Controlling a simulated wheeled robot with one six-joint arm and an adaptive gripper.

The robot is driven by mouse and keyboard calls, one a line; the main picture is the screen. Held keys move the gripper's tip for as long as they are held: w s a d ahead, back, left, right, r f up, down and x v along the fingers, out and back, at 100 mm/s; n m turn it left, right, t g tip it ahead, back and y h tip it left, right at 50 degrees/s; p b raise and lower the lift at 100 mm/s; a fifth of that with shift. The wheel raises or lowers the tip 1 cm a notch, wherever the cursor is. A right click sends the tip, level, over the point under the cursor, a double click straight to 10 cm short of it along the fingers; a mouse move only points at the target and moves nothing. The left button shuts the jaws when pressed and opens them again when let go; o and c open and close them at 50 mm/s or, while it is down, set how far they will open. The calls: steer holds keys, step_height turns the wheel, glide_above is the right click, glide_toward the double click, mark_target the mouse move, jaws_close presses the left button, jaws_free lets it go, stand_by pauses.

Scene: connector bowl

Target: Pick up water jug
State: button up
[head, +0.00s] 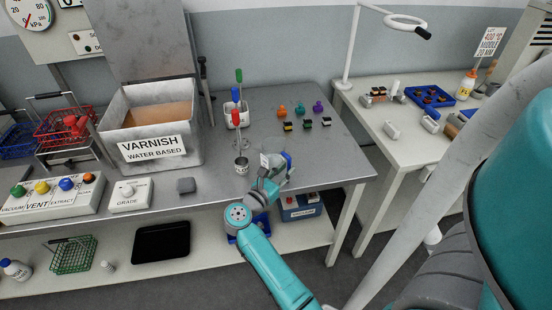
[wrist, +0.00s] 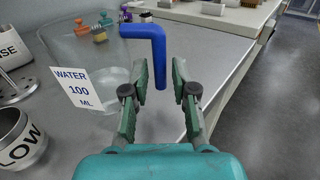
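The water jug (wrist: 85,62) is a clear container with a white label reading "WATER 100 ML" and a blue handle (wrist: 150,33). It stands on the metal table near its front right edge. In the head view the jug's label (head: 265,160) shows just behind my gripper (head: 272,178), which covers part of the jug. In the wrist view my gripper (wrist: 161,82) is open. The lower end of the blue handle lies between its two fingers in the picture. I cannot tell whether either finger touches the handle.
A small metal cup (wrist: 20,138) marked "LOW" stands left of the jug. Several coloured stoppers (head: 300,109) and small connectors (head: 307,124) sit farther back. The varnish tank (head: 150,115) stands at left. The table's right edge is close to my gripper, with open floor beyond.

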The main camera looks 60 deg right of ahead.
steer(key=shift+s+d, duration=0.15)
steer(key=shift+d, duration=1.05)
jaws_close()
steer(key=shift+r, duration=0.15)
